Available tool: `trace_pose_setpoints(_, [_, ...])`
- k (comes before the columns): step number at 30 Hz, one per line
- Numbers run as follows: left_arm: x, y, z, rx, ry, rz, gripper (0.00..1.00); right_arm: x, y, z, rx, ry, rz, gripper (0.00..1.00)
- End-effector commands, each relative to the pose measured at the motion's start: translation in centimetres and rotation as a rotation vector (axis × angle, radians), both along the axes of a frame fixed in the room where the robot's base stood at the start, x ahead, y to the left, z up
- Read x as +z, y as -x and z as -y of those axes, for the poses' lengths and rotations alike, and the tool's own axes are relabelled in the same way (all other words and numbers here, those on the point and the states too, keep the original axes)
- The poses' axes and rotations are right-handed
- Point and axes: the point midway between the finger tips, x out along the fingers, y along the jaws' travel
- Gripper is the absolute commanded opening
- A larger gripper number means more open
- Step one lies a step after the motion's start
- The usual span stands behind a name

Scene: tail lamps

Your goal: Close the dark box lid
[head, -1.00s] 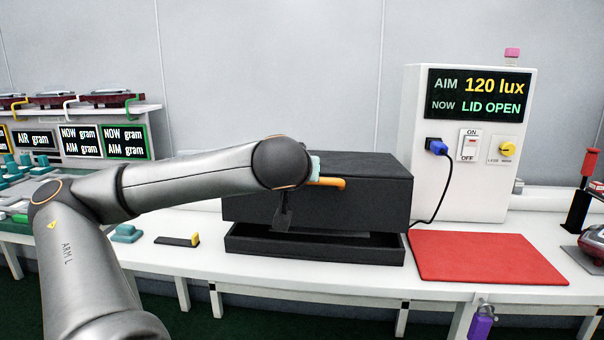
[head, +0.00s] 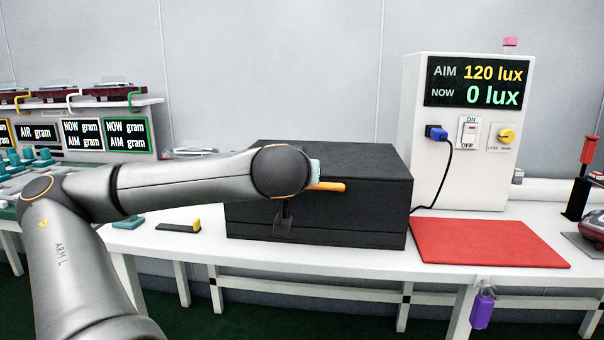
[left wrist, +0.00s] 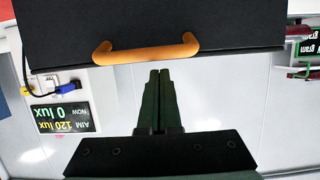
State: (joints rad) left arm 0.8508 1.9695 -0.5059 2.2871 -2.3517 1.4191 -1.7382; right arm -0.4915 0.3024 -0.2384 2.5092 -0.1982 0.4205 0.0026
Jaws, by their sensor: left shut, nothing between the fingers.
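The dark box (head: 330,225) stands on the white bench, and its lid (head: 345,158) now lies down flush on it with only a thin seam. The lid's orange handle (head: 328,187) is on the front face, partly hidden by my left arm. In the left wrist view the lid (left wrist: 150,25) and the orange handle (left wrist: 147,48) fill the upper part. My left gripper (left wrist: 159,72) is shut and empty, its fingertips beside the handle and not around it. I cannot tell whether they touch the box. My right gripper is out of view.
The white lamp tester (head: 465,180) at the right has a display (head: 478,82) reading "AIM 120 lux, NOW 0 lux". A red mat (head: 485,242) lies before it. A yellow-tipped dark block (head: 180,226) lies left of the box.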

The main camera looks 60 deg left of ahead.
Motion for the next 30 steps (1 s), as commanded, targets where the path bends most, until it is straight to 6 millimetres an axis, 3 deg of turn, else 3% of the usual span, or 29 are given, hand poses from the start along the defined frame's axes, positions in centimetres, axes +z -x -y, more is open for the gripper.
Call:
trace_pose_setpoints(1, [1.4,0.0,-0.1,0.001,-0.002,0.0,0.0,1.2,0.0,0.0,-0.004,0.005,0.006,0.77])
trace_pose_setpoints(5, [3.4,0.1,0.0,0.0,-0.002,-0.002,0.0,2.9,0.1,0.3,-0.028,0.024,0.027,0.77])
trace_pose_setpoints(6, [1.2,0.6,0.8,-0.003,-0.004,-0.006,0.0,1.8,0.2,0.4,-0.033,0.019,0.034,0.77])
trace_pose_setpoints(14, [-3.8,3.3,4.0,-0.003,-0.003,-0.003,0.0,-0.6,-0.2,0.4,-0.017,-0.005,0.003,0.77])
trace_pose_setpoints(21, [-4.8,3.8,4.6,0.001,0.0,0.002,0.0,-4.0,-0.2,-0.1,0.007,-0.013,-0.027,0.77])
trace_pose_setpoints(30, [-4.9,4.1,5.0,0.0,-0.001,-0.001,0.0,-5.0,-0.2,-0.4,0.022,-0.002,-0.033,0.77])
